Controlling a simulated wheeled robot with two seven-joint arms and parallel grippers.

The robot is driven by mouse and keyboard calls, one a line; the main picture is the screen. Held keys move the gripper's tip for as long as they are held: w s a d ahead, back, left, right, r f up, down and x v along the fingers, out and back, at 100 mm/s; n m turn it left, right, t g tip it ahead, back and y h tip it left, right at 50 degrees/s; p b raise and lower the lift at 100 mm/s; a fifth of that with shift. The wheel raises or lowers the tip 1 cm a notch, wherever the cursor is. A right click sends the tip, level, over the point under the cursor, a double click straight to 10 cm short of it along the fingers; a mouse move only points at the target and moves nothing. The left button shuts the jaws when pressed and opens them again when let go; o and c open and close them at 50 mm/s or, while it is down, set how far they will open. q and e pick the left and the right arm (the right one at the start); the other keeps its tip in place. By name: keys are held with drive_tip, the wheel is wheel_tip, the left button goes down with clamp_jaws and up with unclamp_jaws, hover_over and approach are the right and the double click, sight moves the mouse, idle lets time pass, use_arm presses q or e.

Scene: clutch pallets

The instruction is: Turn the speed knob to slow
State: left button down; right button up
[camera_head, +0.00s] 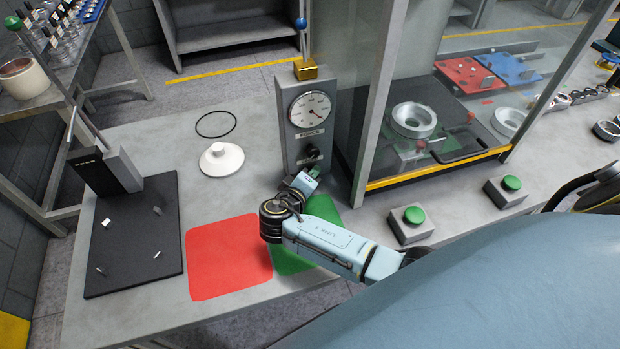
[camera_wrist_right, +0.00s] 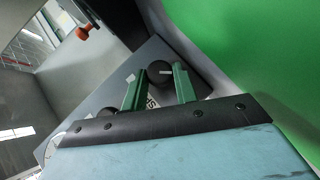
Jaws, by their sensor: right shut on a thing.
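The black round speed knob (camera_head: 312,151) sits on the front of the grey control post (camera_head: 291,143), below the dial gauge. In the right wrist view the knob (camera_wrist_right: 160,72), with a white pointer mark, is between the green fingertips of my right gripper (camera_wrist_right: 159,84). My right gripper also shows in the head view (camera_head: 314,171), just below and in front of the knob, with its arm coming from the lower right. It is shut on the knob. The label and speed marks are too small to read. My left gripper is not in view.
The post carries a round gauge (camera_head: 310,109) and a blue-topped lever (camera_head: 301,24). A glass-walled press with a metal ring (camera_head: 413,120) stands right of it. Green buttons (camera_head: 414,215) sit in front.

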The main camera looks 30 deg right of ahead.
drive_tip(key=o, duration=0.9)
drive_tip(key=shift+o, duration=0.2)
drive_tip(key=v, duration=1.3)
drive_tip(key=shift+s+a, duration=0.1)
drive_tip(key=shift+a, duration=0.1)
